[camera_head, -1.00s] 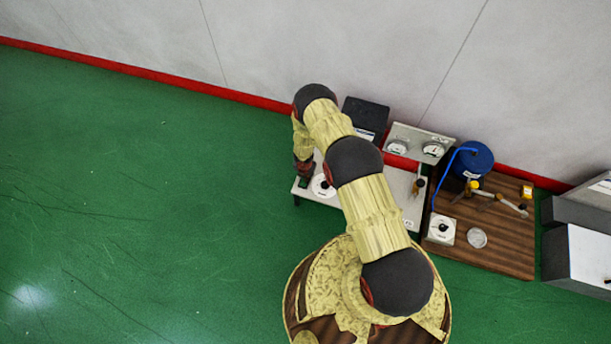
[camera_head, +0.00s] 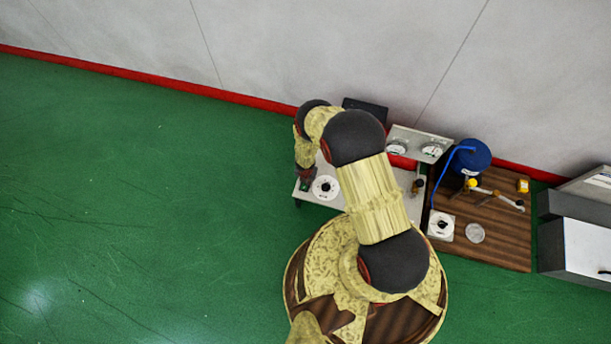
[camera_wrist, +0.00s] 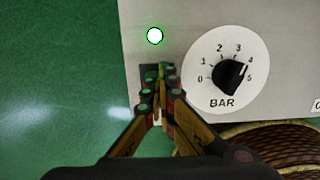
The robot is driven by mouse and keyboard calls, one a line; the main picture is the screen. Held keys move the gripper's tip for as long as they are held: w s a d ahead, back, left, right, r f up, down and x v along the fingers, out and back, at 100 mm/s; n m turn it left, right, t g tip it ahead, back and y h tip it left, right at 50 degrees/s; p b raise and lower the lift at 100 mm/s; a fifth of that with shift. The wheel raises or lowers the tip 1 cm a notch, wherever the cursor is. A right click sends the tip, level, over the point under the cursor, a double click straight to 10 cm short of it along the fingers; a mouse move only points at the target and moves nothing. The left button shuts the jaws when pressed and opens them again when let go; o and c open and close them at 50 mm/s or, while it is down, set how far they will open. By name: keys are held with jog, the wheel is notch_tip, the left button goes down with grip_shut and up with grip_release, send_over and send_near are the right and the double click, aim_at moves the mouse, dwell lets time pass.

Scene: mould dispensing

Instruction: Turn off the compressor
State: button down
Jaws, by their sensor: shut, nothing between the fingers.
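The compressor's light grey panel (camera_wrist: 145,15) fills the middle and right of the wrist view. It carries a white lamp with a green rim (camera_wrist: 154,36), which looks lit, and a black knob (camera_wrist: 229,77) on a white BAR dial, pointing near 4 to 5. My gripper (camera_wrist: 159,76) is shut and empty, its fingertips below the lamp and left of the dial. A dark part (camera_wrist: 148,72), possibly a switch, is mostly hidden behind the fingertips; I cannot tell whether they touch it. In the head view the dial (camera_head: 325,188) shows right of my gripper (camera_head: 304,188).
Two gauges stand on a grey plate (camera_head: 420,137) behind. A brown wooden board (camera_head: 500,240) to the right holds a blue tank (camera_head: 473,157), a second dial (camera_head: 440,225) and a clear round dish (camera_head: 475,233). Grey boxes stand far right. The green floor at left is clear.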

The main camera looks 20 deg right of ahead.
jog(key=shift+d+f, duration=0.15)
jog(key=shift+f, duration=0.2)
